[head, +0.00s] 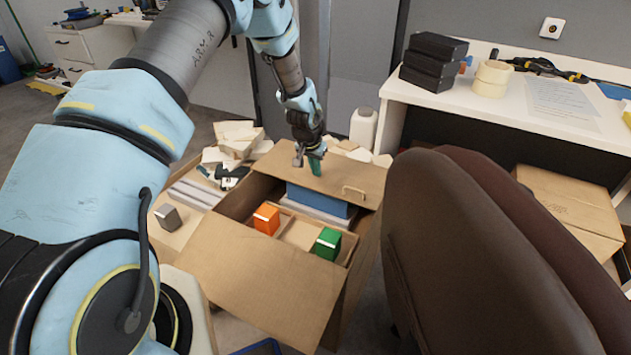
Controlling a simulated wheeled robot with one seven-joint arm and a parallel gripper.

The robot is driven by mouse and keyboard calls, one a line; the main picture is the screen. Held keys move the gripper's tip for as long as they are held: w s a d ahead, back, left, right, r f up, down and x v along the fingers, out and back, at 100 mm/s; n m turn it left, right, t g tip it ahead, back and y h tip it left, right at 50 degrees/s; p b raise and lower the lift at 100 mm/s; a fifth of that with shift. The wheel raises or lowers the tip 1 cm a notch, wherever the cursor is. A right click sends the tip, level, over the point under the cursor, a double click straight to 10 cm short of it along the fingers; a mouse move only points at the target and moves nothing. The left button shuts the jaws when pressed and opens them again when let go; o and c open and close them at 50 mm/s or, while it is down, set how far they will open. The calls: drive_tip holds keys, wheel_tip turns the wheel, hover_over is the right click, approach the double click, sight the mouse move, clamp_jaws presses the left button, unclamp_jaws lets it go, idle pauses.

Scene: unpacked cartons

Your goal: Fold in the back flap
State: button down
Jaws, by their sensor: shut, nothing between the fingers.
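The open cardboard carton (356,268) stands in the middle of the head view. Its back flap (336,181) is a brown panel at the far side, above a blue item (318,201) inside. The exact tilt of this flap is hard to tell. My gripper (308,163) is shut and empty, pointing down at the flap's upper part. It overlaps the flap in the picture; I cannot tell whether it touches. A green piece shows at its fingertips. The front flap (262,292) slopes outward toward me. An orange box (266,219) and a green box (328,243) sit inside.
A brown chair back (470,260) stands close on the carton's right. A small grey box (168,216) lies at the left. Clutter and a white jug (363,128) are behind the carton. A white desk (520,105) is at the back right.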

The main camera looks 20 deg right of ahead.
wheel_tip(320, 180, up, 12)
drive_tip(key=p, duration=0.6)
drive_tip(key=shift+f+p, duration=0.25)
drive_tip(key=shift+p, duration=0.1)
drive_tip(key=shift+w, duration=0.1)
drive_tip(key=s+a+r+n+y, duration=0.1)
drive_tip(key=a+r+n, duration=0.1)
drive_tip(key=a+r, duration=0.7)
drive_tip(key=a+r+n+y, duration=0.15)
drive_tip(key=a+r, duration=0.45)
drive_tip(key=a, duration=0.7)
drive_tip(key=s+a+r+n, duration=0.2)
drive_tip(key=s+a+r, duration=0.1)
drive_tip(key=s+a, duration=0.4)
drive_tip(key=s+a+r+n+p, duration=0.1)
drive_tip(key=s+a+r+n, duration=0.2)
drive_tip(key=s+a, duration=0.4)
drive_tip(key=a, duration=0.3)
drive_tip(key=shift+s+r+g+p, duration=0.3)
drive_tip(key=shift+r, duration=0.05)
